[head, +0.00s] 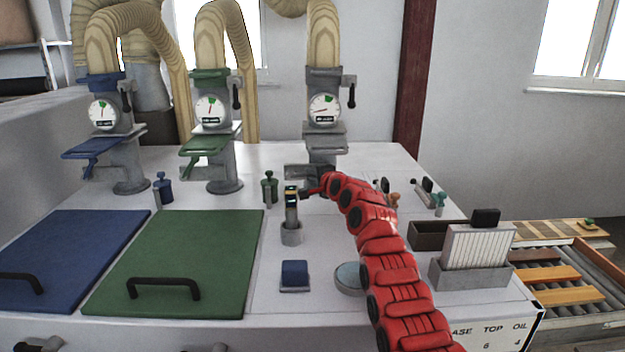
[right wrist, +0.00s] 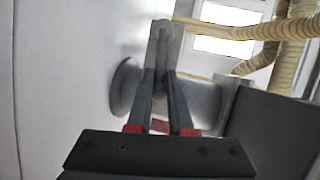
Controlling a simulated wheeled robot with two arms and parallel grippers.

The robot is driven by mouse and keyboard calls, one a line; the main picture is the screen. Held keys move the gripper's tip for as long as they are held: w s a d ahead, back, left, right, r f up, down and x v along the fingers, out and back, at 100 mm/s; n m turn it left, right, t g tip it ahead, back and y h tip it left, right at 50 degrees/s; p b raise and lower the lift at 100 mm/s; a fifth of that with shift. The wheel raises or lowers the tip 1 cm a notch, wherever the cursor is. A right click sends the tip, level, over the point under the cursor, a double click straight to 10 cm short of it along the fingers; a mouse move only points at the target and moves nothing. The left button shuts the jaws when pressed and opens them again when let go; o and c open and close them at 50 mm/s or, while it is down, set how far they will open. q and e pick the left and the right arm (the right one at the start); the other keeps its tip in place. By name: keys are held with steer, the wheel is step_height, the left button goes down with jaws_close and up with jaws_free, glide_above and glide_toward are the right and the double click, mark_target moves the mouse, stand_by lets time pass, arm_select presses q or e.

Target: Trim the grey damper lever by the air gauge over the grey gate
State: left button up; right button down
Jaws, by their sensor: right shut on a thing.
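The grey station's air gauge (head: 323,109) is a round white dial with a green mark near the top; its red needle points left, away from that mark. A black-handled lever (head: 351,95) hangs at the gauge's right side. The grey gate (head: 318,145) is below the dial. My right gripper (head: 308,191) is low at the front of this station, beneath the gate. In the right wrist view its fingers (right wrist: 160,125) are shut on a narrow grey handle (right wrist: 163,45), beside a grey post. The exact grip is small and partly hidden in the head view. My left gripper is out of view.
Blue and green stations with gauges (head: 103,112) (head: 211,109) stand left. A small bottle in a grey holder (head: 291,234) stands just in front of my right gripper. Blue and green lids (head: 67,262) (head: 200,250) cover the front left. A rack (head: 467,275) and roller conveyor stand right.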

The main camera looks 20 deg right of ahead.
steer(key=shift+r+n+g+h+b, duration=0.4)
steer(key=shift+n+b, duration=0.3)
steer(key=shift+b, duration=0.35)
steer(key=shift+r+n+h+b, duration=0.3)
steer(key=shift+r+n+b, duration=0.1)
steer(key=shift+r, duration=0.15)
steer(key=c, duration=1.2)
jaws_free()
steer(key=shift+o, duration=1.8)
steer(key=shift+w+d, duration=0.1)
steer(key=shift+d, duration=0.05)
steer(key=shift+a, duration=0.2)
